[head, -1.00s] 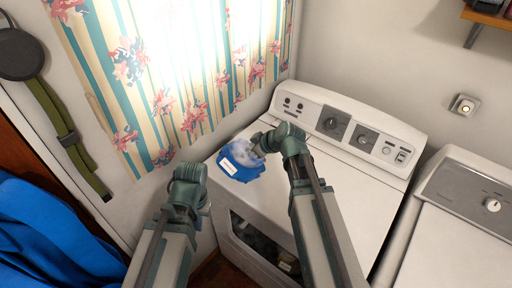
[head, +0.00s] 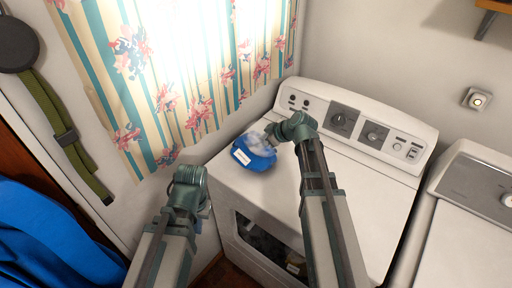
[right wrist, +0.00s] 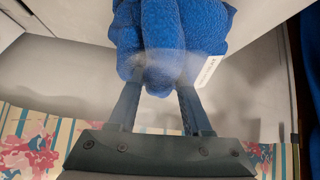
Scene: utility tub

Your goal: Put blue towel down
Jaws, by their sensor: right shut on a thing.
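A bunched blue towel (head: 256,155) with a white label is at the back left corner of the white machine's top in the head view. My right gripper (head: 270,137) is shut on it from above. In the right wrist view the blue towel (right wrist: 170,40) is pinched between the two fingers of my right gripper (right wrist: 160,85). Whether the towel touches the machine top is hard to tell. My left gripper (head: 203,210) hangs apart from the towel, in front of the machine's left edge, with its fingers mostly hidden.
The white machine (head: 345,185) has clear room on its top right of the towel, partly behind my right arm. A second machine (head: 470,230) stands at the right. A striped curtain (head: 170,70) hangs behind. Blue cloth (head: 50,235) is at lower left.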

